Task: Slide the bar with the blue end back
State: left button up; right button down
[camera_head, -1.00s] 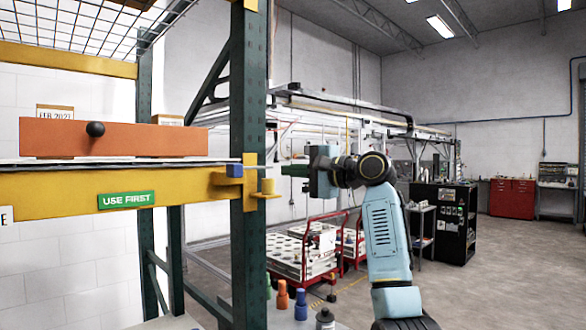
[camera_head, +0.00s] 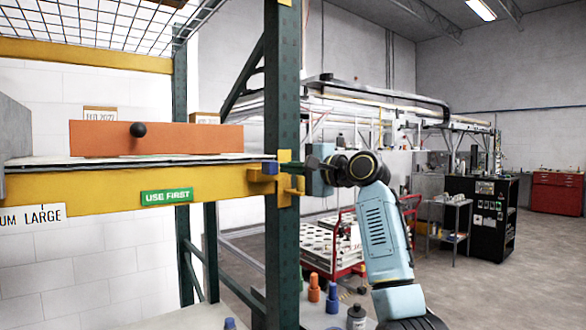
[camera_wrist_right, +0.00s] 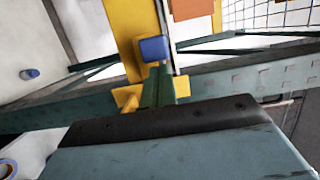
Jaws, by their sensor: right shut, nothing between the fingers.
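The bar's blue end (camera_head: 270,168) sits at the yellow bracket (camera_head: 285,180) on the front of the green rack post. The rest of the bar is hidden from the head view. In the right wrist view the blue end (camera_wrist_right: 153,49) shows as a small block just beyond my fingertips. My right gripper (camera_head: 304,167) is beside the post, pointing left toward the blue end. Its green fingers (camera_wrist_right: 159,84) are shut and empty. Their tips look close to the blue end; I cannot tell whether they touch it. My left gripper is not in view.
An orange box front with a black knob (camera_head: 156,140) lies on the shelf above the yellow beam (camera_head: 110,189). The green post (camera_head: 283,90) stands close to my right gripper. Several bottles (camera_head: 333,298) stand below. A red cart (camera_head: 345,240) is behind my arm.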

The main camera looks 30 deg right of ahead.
jog(key=a, duration=0.1)
jog(key=a+p, duration=0.1)
jog(key=a, duration=0.3)
jog(key=shift+s+p, duration=0.25)
jog(key=shift+p, duration=0.1)
jog(key=shift+d, duration=0.1)
jog(key=shift+w+d, duration=0.1)
jog(key=shift+d, duration=0.2)
jog(key=b, duration=0.1)
send_near(270, 168)
jog(key=d, duration=0.2)
jog(key=s+d, duration=0.1)
jog(key=shift+s+d, duration=0.2)
jog(key=shift+d, duration=0.2)
